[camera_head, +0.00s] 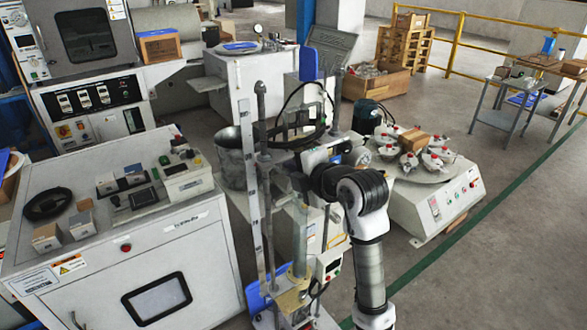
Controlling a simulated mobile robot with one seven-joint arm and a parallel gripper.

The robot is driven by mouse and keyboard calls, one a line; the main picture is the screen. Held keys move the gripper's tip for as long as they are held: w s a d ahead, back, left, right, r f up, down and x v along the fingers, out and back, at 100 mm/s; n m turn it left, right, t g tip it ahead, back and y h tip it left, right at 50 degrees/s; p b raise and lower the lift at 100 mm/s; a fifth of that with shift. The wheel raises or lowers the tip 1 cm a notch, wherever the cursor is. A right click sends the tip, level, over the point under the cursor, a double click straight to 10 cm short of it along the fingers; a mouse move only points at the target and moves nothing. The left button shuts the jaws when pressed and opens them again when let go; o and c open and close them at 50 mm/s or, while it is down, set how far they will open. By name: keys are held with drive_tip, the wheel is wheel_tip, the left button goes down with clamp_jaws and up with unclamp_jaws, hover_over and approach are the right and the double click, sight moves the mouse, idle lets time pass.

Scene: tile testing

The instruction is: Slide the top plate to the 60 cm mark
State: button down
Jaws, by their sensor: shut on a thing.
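A tall test stand with two upright metal rods (262,115) stands in front of my arm. A pale vertical scale strip (250,190) with dark marks runs along its left side; the numbers are too small to read. The top plate (284,157) appears as a dark crosspiece between the rods, near the upper part of the scale, and is partly hidden by my arm. My gripper (299,181) is at the stand, just below and against this plate, shut on it; the fingertips are hard to make out. A yellowish base block (291,301) sits low on the stand.
A white control cabinet (110,250) stands close on the left. A round-topped machine with several red-and-white fixtures (435,160) is on the right. A metal bucket (232,160) is behind the stand. Open floor (500,260) lies to the right.

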drive_tip(key=shift+f+b, duration=1.3)
drive_tip(key=shift+f, duration=1.55)
drive_tip(key=shift+f+b, duration=1.8)
drive_tip(key=shift+f, duration=1.25)
drive_tip(key=shift+f+b, duration=1.3)
drive_tip(key=shift+f, duration=1.55)
wheel_tip(320, 180, down, 6)
drive_tip(key=b, duration=0.2)
drive_tip(key=shift+f, duration=0.15)
